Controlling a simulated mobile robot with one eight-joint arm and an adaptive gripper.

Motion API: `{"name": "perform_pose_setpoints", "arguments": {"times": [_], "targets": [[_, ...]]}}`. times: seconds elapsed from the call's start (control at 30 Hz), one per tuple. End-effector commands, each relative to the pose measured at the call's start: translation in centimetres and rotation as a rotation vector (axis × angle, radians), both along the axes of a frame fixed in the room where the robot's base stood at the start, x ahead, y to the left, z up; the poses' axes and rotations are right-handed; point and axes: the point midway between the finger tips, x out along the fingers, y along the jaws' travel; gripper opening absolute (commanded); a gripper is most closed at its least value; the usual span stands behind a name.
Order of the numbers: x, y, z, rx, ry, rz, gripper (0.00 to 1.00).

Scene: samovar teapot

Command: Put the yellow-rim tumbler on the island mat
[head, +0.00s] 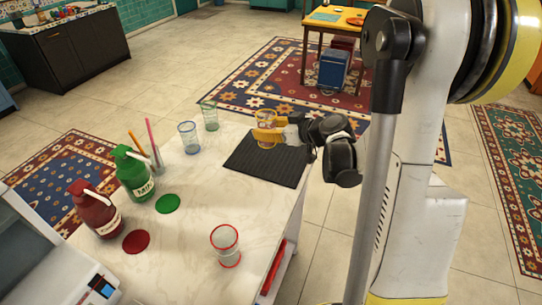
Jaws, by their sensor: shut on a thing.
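The yellow-rim tumbler (266,117) is upright over the far right part of the white counter. My gripper (268,133) is shut on it, with yellow fingers at its side. The dark ribbed island mat (262,167) lies flat near the counter's right edge. The tumbler appears over the far part of the mat; I cannot tell whether its base touches the mat. My gripper and wrist hide part of the tumbler and the mat's far right corner.
A blue tumbler (189,137) and a green tumbler (209,116) stand left of the mat. A red-rim tumbler (226,245) stands nearer. Green (134,175) and red (93,211) bottles and a glass with sticks (153,157) stand left. The counter's middle (205,190) is clear.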

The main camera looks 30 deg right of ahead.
Motion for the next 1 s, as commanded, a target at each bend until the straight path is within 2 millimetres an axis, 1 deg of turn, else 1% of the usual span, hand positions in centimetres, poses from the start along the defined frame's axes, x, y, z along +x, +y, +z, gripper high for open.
{"name": "perform_pose_setpoints", "arguments": {"times": [0.03, 0.1, 0.2, 0.3, 0.4, 0.47, 0.53, 0.8, 0.9, 1.0], "targets": [[-0.1, -3.1, 1.2, 0.004, 0.000, -0.005, 0.13], [-0.5, -6.3, 1.6, 0.006, -0.002, 0.004, 0.13], [-1.3, -9.9, 1.9, 0.010, -0.006, 0.017, 0.13], [-2.0, -12.2, 2.0, 0.011, -0.010, 0.027, 0.13], [-2.4, -13.3, 1.8, 0.012, -0.012, 0.034, 0.13], [-2.1, -13.1, 1.3, 0.012, -0.012, 0.037, 0.13], [-1.3, -12.4, 0.5, 0.012, -0.012, 0.042, 0.13], [3.4, -7.7, -3.7, 0.011, -0.012, 0.042, 0.13], [4.7, -6.5, -4.7, 0.012, -0.012, 0.040, 0.13], [5.5, -5.8, -5.2, 0.011, -0.011, 0.039, 0.13]]}}
